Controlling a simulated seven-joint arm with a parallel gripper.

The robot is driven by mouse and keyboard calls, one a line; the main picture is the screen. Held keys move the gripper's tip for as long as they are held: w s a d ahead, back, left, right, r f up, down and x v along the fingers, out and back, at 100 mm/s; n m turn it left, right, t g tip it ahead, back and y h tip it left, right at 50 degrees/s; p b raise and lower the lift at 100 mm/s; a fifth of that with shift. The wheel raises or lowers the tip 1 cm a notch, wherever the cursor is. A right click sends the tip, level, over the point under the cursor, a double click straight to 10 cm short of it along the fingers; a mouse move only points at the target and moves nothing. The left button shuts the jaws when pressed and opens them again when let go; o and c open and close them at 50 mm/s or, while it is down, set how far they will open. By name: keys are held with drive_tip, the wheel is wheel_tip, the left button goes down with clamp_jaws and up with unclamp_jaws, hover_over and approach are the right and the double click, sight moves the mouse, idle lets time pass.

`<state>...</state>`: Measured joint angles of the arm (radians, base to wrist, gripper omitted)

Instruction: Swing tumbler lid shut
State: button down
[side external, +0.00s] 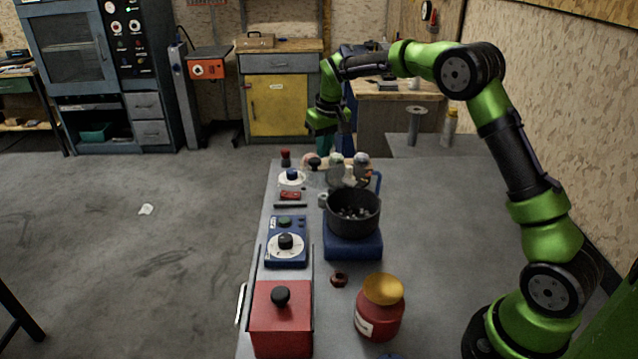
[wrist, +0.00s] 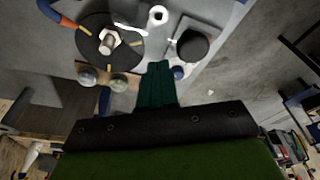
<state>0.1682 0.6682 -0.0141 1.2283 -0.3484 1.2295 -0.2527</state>
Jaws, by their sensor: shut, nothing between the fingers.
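A dark, open-topped round drum (side external: 352,216) sits on a blue base (side external: 352,244) on the bench, with several small pale pieces inside; I take it for the tumbler. A blue bar (side external: 378,182) rises behind it. I cannot clearly make out its lid in the side view. In the wrist view a dark round disc (wrist: 88,42) carries a metal hex part and yellow marks; I cannot tell whether it is the lid. My gripper (side external: 324,145) is shut and empty, above and beyond the bench's far end, apart from the drum. Its green fingers show in the wrist view (wrist: 157,85).
Near the drum stand a blue control box (side external: 286,250), a red box (side external: 281,325) with a black knob, and a red jar (side external: 378,318) with a yellow-orange top. Small grey rounded items (side external: 337,173) crowd the bench's far end. The bench's right side (side external: 440,225) is clear.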

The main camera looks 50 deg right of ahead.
sight(314, 158)
drive_tip(key=shift+f, duration=0.15)
idle(0.5)
drive_tip(key=shift+f, duration=0.65)
drive_tip(key=shift+r, duration=0.4)
drive_tip(key=shift+a, duration=0.25)
drive_tip(key=shift+s+a, duration=0.15)
drive_tip(key=shift+a, duration=0.3)
drive_tip(key=shift+a, duration=0.1)
drive_tip(key=shift+s+a, duration=0.1)
drive_tip(key=shift+a, duration=1)
